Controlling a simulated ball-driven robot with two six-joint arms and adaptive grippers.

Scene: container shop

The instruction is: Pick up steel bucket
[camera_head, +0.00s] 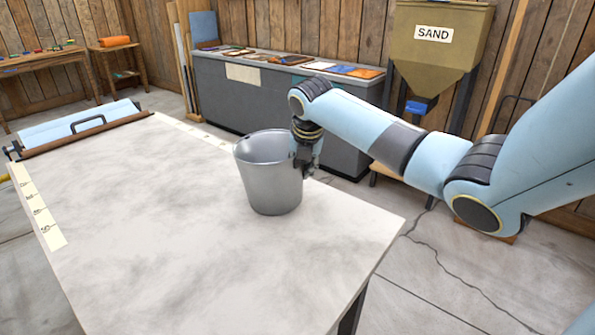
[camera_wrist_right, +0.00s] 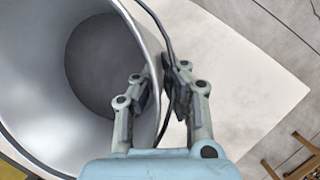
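The steel bucket (camera_head: 268,180) stands upright on the pale worktable, its open mouth up. My right gripper (camera_head: 308,168) is at the bucket's right side, by the rim, partly hidden behind the bucket. In the right wrist view, my right gripper (camera_wrist_right: 160,80) has one finger inside the bucket (camera_wrist_right: 50,115) and one outside, with the wall between them. The fingertips are close to the wall, but I cannot tell whether they press on it. A thin dark curved line, perhaps the bucket's handle, runs past the outer finger. My left gripper is not in view.
The worktable (camera_head: 130,220) is mostly bare around the bucket. A blue roller-like unit (camera_head: 82,124) sits at its far left end. A grey counter (camera_head: 250,95) with flat samples and a sand hopper (camera_head: 440,45) stand behind. A side table (camera_head: 112,55) is at the back left.

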